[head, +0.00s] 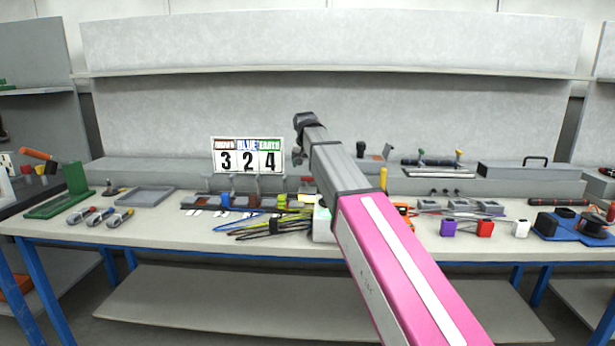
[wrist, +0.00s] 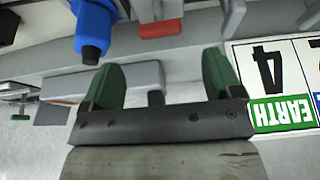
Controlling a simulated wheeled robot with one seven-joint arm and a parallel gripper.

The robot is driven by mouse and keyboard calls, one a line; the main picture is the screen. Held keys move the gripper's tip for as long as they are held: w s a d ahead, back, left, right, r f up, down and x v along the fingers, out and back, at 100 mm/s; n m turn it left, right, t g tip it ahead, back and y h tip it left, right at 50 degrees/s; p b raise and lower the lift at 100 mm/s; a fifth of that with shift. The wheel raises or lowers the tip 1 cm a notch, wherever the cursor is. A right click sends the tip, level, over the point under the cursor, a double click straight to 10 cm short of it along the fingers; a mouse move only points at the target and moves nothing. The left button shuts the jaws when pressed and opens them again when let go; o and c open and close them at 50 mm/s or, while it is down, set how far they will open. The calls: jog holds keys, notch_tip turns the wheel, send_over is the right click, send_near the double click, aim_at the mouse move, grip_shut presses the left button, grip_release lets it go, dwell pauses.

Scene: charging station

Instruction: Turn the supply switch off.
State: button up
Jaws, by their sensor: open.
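No label marks the supply switch, so I cannot tell for sure which part it is. A red lever-like piece (wrist: 160,28) on a grey fitting shows in the wrist view, beyond my fingertips. My gripper (wrist: 162,75) has two green fingers spread apart, with nothing seen held between them. A grey bar and a dark stub show behind and between the fingers. In the head view my gripper (head: 301,140) is above the back of the bench, just right of the number sign; its fingers are too small to make out there.
The sign (head: 247,157) reads 3, 2, 4; its EARTH panel (wrist: 280,85) is close right of my fingers in the wrist view. A blue part with a black tip (wrist: 93,30) is at upper left. Cables (head: 265,226) and a grey tray (head: 145,196) lie on the bench (head: 160,235).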

aim_at(308, 179)
jog(key=x, duration=0.6)
jog(key=shift+w+f, duration=0.2)
jog(key=shift+f, duration=0.15)
jog(key=c, duration=0.9)
